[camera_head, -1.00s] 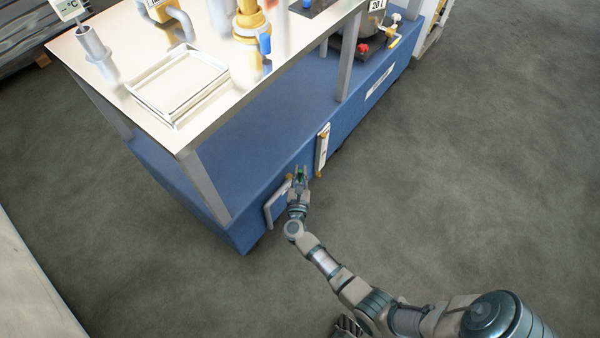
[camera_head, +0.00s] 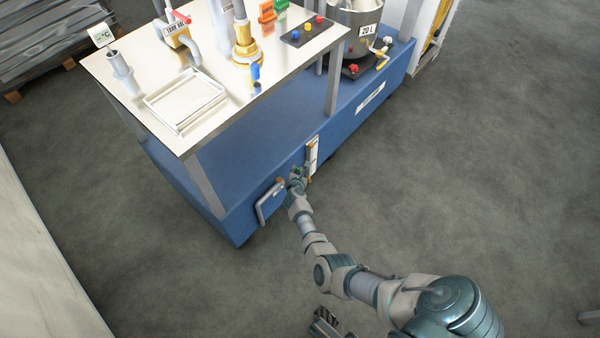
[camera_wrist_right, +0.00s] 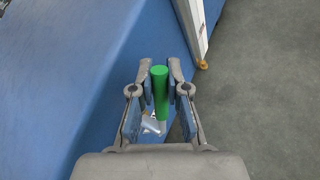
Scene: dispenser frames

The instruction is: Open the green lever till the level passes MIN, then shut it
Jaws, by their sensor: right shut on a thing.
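The green lever (camera_wrist_right: 160,92) stands between the fingers of my right gripper (camera_wrist_right: 160,75) in the right wrist view. The gripper is shut on it, a finger on each side. In the head view my right gripper (camera_head: 296,178) is at the front face of the blue base, and only a speck of green shows there. A white upright gauge strip (camera_head: 312,156) is just right of the gripper; it also shows in the wrist view (camera_wrist_right: 193,28). Its level and MIN mark are too small to read.
Above is a steel tabletop (camera_head: 215,115) with a tray (camera_head: 150,101), valves and coloured buttons. A 20 L pot (camera_head: 362,18) stands at the back right.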

